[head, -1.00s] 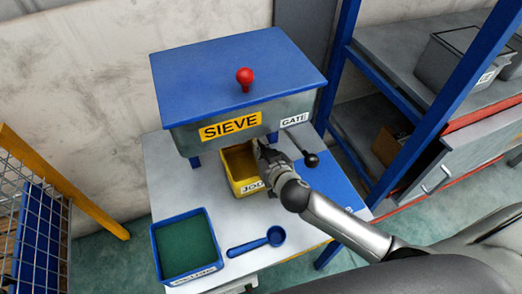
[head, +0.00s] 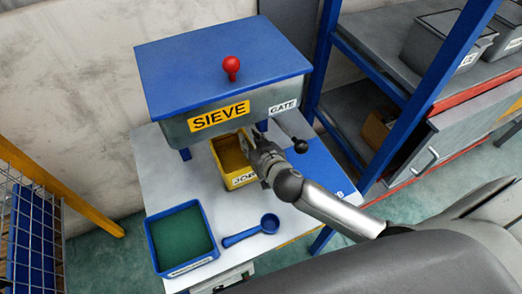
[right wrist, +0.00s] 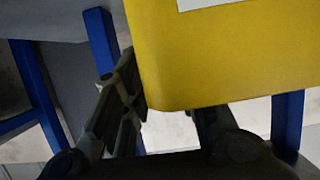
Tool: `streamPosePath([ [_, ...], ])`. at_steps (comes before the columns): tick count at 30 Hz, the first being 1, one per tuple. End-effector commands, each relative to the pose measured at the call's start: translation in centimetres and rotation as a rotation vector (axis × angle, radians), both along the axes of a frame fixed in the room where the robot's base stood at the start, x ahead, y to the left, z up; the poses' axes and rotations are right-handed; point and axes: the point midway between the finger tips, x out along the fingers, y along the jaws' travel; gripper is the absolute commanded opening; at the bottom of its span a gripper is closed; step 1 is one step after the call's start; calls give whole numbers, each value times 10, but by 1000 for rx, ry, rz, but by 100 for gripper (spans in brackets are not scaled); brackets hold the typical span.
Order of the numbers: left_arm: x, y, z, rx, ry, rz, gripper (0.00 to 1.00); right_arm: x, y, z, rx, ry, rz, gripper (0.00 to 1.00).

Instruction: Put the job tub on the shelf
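The job tub (head: 240,181), yellow with a white label, stands on the pale table under the front of the sieve (head: 222,115). My right gripper (head: 254,137) is at the tub's right side near the front. Its two fingertips look apart, one toward the tub's inside and one outside it. In the right wrist view the tub's yellow wall (right wrist: 225,60) fills the upper right. One finger shows left of it; the other is partly hidden behind it. No firm grip is visible. My left gripper is not in view.
A blue tray with green filling (head: 182,238) and a blue scoop (head: 254,231) lie at the table's front. The gate lever with a black knob (head: 300,146) is just right of my gripper. A blue post (head: 430,85) stands before the rack. A lidded grey bin (head: 445,42) occupies part of the shelf.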

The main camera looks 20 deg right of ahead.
Motion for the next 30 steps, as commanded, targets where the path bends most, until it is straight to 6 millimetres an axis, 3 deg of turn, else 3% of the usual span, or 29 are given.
streamPosePath([
  [15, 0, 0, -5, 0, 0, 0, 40, -83, -4, 32, 2, 3, -1, 27],
  [21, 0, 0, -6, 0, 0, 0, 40, -99, -6, 40, 0, 1, -1, 27],
  [30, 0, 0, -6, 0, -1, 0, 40, -103, -6, 43, -1, 0, -2, 27],
])
